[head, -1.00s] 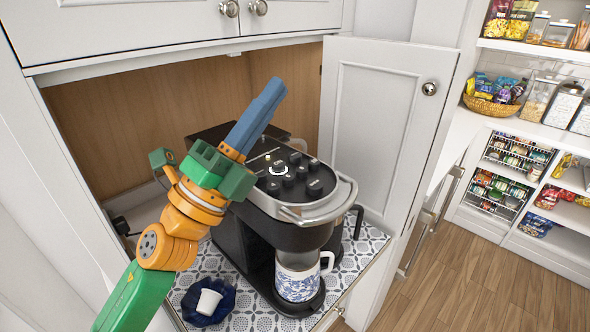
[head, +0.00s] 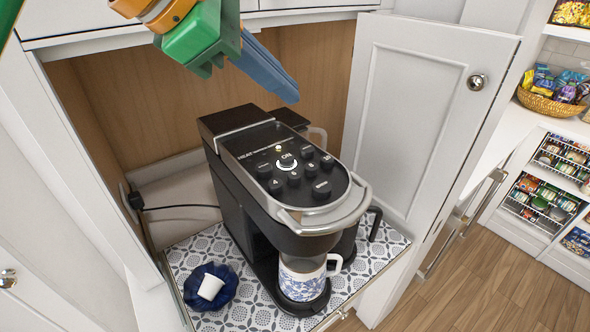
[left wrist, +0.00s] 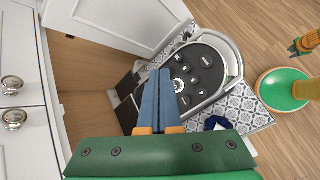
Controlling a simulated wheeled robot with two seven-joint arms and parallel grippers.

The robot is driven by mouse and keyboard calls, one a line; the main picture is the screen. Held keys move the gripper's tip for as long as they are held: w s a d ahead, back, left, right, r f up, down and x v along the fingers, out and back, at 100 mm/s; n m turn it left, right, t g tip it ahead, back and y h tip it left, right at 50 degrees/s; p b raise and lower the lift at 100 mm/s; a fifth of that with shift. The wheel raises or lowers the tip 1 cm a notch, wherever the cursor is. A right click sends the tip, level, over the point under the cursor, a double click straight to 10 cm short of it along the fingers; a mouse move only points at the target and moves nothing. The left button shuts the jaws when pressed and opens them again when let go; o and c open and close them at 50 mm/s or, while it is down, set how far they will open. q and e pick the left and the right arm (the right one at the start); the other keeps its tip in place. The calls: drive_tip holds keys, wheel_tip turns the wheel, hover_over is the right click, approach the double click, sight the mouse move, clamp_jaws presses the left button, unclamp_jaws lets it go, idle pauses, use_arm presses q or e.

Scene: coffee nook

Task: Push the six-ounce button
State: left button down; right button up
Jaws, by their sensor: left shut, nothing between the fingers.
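The black coffee maker (head: 240,180) stands in the cabinet nook. Its sloped top panel (head: 262,158) carries a lit ON knob (head: 288,161) and several round black buttons around it. Their small labels are hard to read, so I cannot tell which is the six-ounce one. The panel also shows in the left wrist view (left wrist: 196,70). My left gripper (head: 292,96) is shut and empty, its blue fingers together, above the back of the machine and apart from the panel. In the left wrist view its fingertips (left wrist: 160,75) overlap the panel's edge.
A blue-and-white mug (head: 303,278) sits under the spout. A dark blue bowl with a white cup (head: 211,286) is on the patterned mat (head: 250,305). An open cabinet door (head: 415,110) stands at the right. Wooden cabinet walls enclose the back and left.

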use_arm(q)
drive_tip(key=b, duration=0.4)
hover_over(294, 177)
drive_tip(key=a, duration=0.1)
wheel_tip(294, 177, down, 8)
drive_tip(key=shift+a+r, duration=0.15)
drive_tip(key=shift+r, duration=0.05)
drive_tip(key=shift+w+f+b, duration=0.1)
drive_tip(key=shift+f+b, duration=0.6)
drive_tip(key=shift+r, duration=0.1)
idle(0.9)
drive_tip(key=shift+f+b, duration=0.3)
drive_tip(key=shift+f, duration=0.15)
